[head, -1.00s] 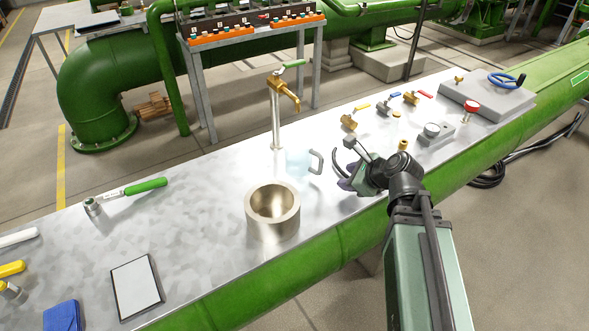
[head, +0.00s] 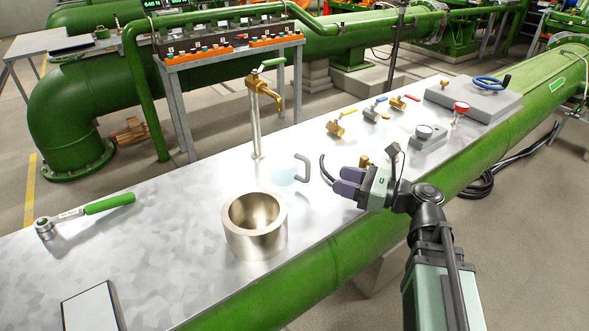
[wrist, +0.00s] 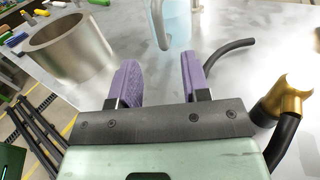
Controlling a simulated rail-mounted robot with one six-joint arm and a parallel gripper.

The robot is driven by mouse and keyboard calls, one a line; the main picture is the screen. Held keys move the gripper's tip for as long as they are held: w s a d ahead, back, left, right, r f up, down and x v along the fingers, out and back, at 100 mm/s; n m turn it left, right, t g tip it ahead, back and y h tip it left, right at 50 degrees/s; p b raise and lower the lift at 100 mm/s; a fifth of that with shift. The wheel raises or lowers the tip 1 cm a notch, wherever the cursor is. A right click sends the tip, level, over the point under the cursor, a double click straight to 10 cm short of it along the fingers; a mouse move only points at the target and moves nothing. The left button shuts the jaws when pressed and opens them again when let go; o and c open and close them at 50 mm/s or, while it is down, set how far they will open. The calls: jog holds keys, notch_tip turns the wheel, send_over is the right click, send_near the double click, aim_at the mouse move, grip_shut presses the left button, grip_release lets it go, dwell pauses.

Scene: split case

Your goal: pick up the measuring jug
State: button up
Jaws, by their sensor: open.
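The measuring jug (head: 284,174) is pale, see-through blue with a grey handle (head: 304,167) on its right side. It stands upright on the metal bench, behind and right of the steel bowl-like ring. My gripper (head: 345,181) is to the right of the jug and apart from it, with its purple fingers pointing towards it. In the wrist view the jug (wrist: 180,28) is at the top, cut off by the frame edge, with its handle towards me. My gripper (wrist: 158,75) is open there, with nothing between its fingers.
The thick steel ring (head: 255,226) stands close to the jug, front left. A brass tap (head: 262,95) rises behind it. Small brass valves (head: 371,112) and a gauge block (head: 427,136) lie to the right. A green-handled ratchet (head: 90,212) lies at left; bench between is clear.

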aim_at(308, 177)
jog(key=x, duration=0.9)
jog(key=shift+w+a, duration=0.1)
jog(key=shift+a, duration=0.05)
jog(key=shift+c, duration=0.3)
grip_shut()
